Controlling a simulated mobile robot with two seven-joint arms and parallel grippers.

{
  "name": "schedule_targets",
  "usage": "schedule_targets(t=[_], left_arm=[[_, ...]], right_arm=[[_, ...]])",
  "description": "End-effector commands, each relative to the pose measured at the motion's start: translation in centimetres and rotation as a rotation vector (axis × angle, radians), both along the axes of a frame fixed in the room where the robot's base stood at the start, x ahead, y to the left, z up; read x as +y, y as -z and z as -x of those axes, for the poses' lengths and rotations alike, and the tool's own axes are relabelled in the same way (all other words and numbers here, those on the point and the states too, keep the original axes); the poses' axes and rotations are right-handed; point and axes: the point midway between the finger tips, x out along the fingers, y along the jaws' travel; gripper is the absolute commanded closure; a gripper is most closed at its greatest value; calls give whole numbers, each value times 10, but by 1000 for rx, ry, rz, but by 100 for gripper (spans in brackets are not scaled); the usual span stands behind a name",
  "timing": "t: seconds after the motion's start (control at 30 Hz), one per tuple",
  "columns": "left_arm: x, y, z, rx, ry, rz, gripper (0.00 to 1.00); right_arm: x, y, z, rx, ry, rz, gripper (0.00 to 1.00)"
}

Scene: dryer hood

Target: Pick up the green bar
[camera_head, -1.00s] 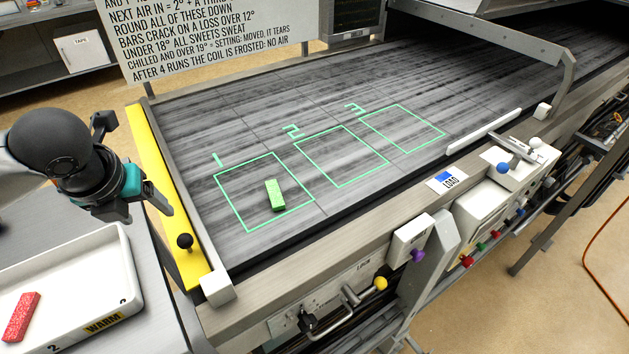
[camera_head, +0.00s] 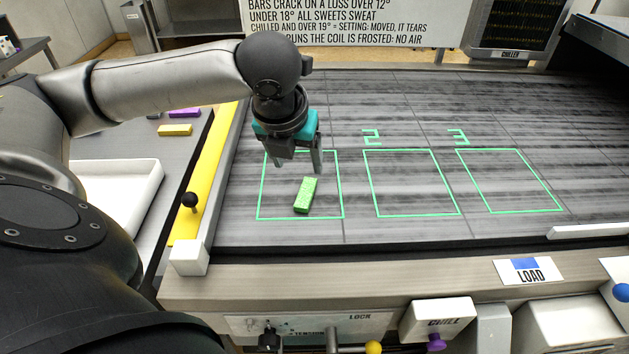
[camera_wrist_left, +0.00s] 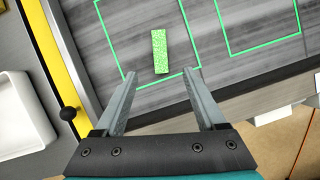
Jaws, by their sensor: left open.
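The green bar (camera_head: 305,194) lies flat on the dark belt inside the leftmost green outlined square (camera_head: 258,203). My left gripper (camera_head: 304,168) is above that square, pointing down, just behind the bar in the head view. Its fingers are apart with nothing between them. In the left wrist view the bar (camera_wrist_left: 159,51) lies beyond the open fingertips (camera_wrist_left: 160,72), roughly centred between them and not touched. My right gripper is not in view.
Squares 2 (camera_head: 410,214) and 3 (camera_head: 510,211) on the belt are empty. A yellow strip (camera_head: 206,180) with a black knob (camera_head: 190,200) edges the belt at left. A white tray (camera_head: 150,190), a yellow bar (camera_head: 175,130) and a purple bar (camera_head: 185,113) are further left.

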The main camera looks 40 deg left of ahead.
Motion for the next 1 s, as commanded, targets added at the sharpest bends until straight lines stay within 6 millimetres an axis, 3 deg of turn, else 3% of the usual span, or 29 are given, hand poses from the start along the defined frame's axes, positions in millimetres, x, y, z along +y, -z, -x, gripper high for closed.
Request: schedule_targets(t=[0.03, 0.2, 0.53, 0.8, 1.0], left_arm=[[2, 16, -3, 6, 0, 2, 28], [7, 47, -16, 4, 1, 1, 28], [12, 71, -26, 3, 1, 1, 28], [20, 106, -41, 2, 2, 0, 28], [21, 110, -43, 0, 3, 0, 28]], right_arm=[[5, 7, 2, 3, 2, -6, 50], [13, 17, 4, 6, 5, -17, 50], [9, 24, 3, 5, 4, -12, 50], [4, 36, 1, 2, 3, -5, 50], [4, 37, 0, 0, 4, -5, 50]])
